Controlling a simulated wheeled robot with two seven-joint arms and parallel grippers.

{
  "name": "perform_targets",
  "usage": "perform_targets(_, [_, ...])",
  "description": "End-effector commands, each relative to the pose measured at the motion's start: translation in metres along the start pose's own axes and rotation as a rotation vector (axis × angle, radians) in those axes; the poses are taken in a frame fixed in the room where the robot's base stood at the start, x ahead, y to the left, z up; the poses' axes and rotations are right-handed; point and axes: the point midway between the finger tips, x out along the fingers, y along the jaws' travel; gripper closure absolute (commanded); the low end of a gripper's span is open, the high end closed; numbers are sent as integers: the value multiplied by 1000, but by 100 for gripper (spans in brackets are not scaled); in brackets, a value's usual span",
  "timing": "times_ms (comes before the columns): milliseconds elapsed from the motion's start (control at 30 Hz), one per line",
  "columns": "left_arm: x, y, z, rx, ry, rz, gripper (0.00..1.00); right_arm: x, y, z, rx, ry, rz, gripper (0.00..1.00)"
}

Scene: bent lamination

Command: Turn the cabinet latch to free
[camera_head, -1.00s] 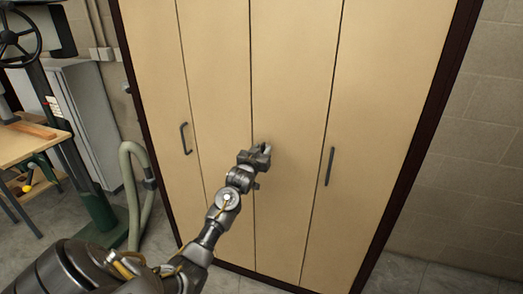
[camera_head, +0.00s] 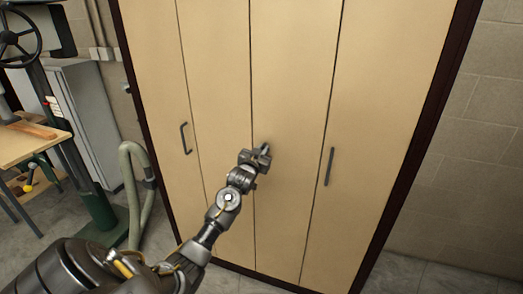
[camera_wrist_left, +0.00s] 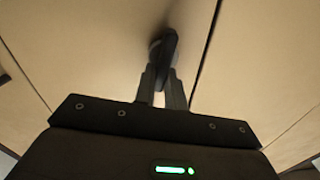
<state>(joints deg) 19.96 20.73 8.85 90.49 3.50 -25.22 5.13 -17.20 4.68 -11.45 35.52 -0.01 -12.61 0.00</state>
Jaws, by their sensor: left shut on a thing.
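The tall wooden cabinet (camera_head: 295,90) has several light panels in a dark frame, and its doors look closed. My left gripper (camera_head: 262,156) is at the middle panels of the cabinet, right beside a vertical seam. In the left wrist view the left gripper (camera_wrist_left: 163,88) is shut on the dark latch (camera_wrist_left: 164,46), which stands out from the door close to the seam. In the head view the gripper mostly hides the latch. My right gripper is not in view.
Dark bar handles sit on the left panel (camera_head: 185,139) and the right panel (camera_head: 329,167). A green machine column (camera_head: 92,190), a hose (camera_head: 140,190) and a wooden workbench (camera_head: 35,142) stand at the left. The floor right of the cabinet is clear.

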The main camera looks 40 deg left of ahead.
Motion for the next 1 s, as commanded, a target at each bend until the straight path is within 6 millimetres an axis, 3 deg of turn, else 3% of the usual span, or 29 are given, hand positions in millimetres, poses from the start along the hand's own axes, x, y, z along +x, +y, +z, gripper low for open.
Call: perform_targets(1000, [0, 14, 6, 958, 1, 1, 100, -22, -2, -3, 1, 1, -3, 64])
